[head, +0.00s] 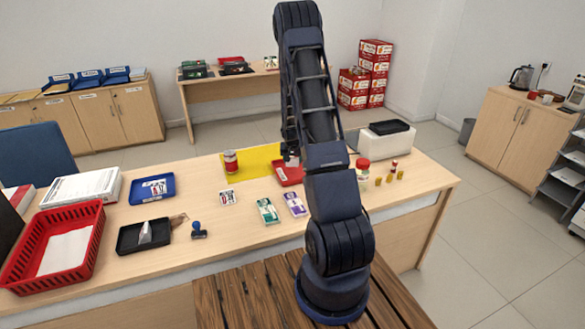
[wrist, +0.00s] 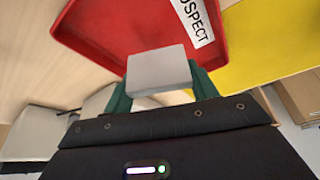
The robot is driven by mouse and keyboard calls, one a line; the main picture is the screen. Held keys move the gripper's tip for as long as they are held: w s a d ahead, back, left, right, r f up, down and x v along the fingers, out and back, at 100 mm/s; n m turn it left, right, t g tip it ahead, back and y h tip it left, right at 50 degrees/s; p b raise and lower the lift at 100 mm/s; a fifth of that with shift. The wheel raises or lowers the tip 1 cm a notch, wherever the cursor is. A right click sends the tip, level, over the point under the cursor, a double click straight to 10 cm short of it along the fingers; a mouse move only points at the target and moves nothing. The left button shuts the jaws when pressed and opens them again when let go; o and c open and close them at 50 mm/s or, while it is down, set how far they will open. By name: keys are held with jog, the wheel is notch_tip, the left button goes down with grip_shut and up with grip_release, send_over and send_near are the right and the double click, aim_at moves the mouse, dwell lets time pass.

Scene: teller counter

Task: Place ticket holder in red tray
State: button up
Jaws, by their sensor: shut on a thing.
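My gripper (wrist: 160,85) is shut on a light grey block, which appears to be the ticket holder (wrist: 158,70). The block sits between the green fingers. In the wrist view the red tray (wrist: 105,30), with a white label ending in "SPECT", fills the top behind the block. The block overlaps the tray's rim in that view; I cannot tell its height above the tray or any contact. In the head view my arm partly hides the red tray (head: 289,179), and my gripper (head: 291,155) is just above it, mostly hidden.
A yellow mat (head: 238,177) with a red can (head: 231,162) lies left of the tray. A red-lidded jar (head: 362,170) and small bottles stand to the right. Cards (head: 268,210) lie in front. A red basket (head: 80,222), blue tray (head: 139,198) and black tray (head: 128,246) are at left.

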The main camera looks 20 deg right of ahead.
aim_at(293, 166)
jog(key=shift+f, duration=2.15)
jog(key=shift+f, duration=0.1)
jog(key=o, duration=1)
